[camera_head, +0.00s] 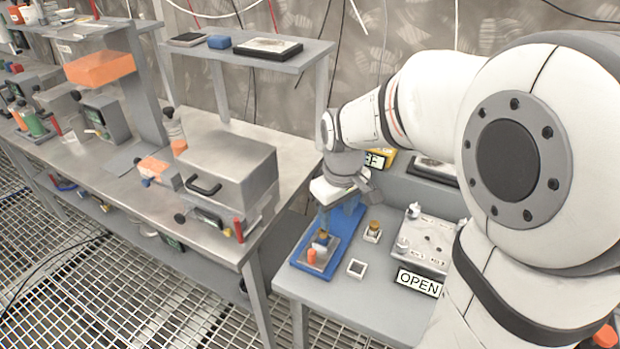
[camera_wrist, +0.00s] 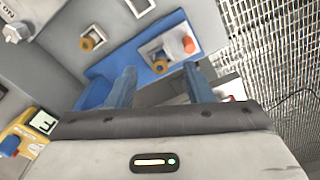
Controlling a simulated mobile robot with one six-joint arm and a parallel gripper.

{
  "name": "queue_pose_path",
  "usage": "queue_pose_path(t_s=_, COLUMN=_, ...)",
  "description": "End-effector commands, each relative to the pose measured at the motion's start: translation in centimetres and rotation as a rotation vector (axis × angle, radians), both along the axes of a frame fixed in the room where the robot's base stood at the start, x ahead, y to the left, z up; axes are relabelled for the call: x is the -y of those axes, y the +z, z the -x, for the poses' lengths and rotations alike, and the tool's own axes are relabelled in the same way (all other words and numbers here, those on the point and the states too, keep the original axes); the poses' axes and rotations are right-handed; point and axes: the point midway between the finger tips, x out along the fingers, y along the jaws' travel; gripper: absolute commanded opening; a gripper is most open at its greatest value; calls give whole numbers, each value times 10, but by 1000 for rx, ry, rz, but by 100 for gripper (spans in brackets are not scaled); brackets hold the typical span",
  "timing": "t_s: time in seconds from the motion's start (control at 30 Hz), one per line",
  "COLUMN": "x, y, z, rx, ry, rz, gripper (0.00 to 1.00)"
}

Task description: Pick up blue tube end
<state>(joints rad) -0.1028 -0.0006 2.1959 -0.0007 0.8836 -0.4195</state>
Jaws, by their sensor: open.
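A blue tray (camera_head: 311,273) lies on the front table; its blue surface also shows in the wrist view (camera_wrist: 178,22). A small blue piece with a brass-coloured part (camera_head: 321,239) stands in it, most likely the blue tube end; the wrist view shows the brass-coloured part (camera_wrist: 160,67). An orange cylinder (camera_head: 311,257) is close beside it, also in the wrist view (camera_wrist: 189,45). My gripper (camera_head: 343,196) is above the back part of the tray. In the wrist view my gripper (camera_wrist: 161,76) is open and empty, its fingers apart below the brass-coloured part.
A brass-topped part (camera_head: 373,228) in a white square holder and an empty white square holder (camera_head: 357,268) are right of the tray. A metal device (camera_head: 428,241) and an OPEN sign (camera_head: 418,283) stand further right. A steel bench (camera_head: 185,207) with a grey box is left.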

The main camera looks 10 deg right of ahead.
Motion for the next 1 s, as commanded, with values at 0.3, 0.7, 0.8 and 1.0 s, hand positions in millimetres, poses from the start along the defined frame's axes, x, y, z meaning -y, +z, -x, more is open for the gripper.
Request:
queue_pose_path(t_s=0.3, x=-21, y=-34, z=-44, rx=-59, ry=196, rz=12, gripper=47)
queue_pose_path(t_s=0.7, x=-20, y=-74, z=-45, rx=-65, ry=207, rz=12, gripper=47)
queue_pose_path(t_s=0.8, x=-18, y=-90, z=-44, rx=-67, ry=206, rz=13, gripper=47)
queue_pose_path(t_s=1.0, x=-18, y=-112, z=-44, rx=-65, ry=206, rz=13, gripper=47)
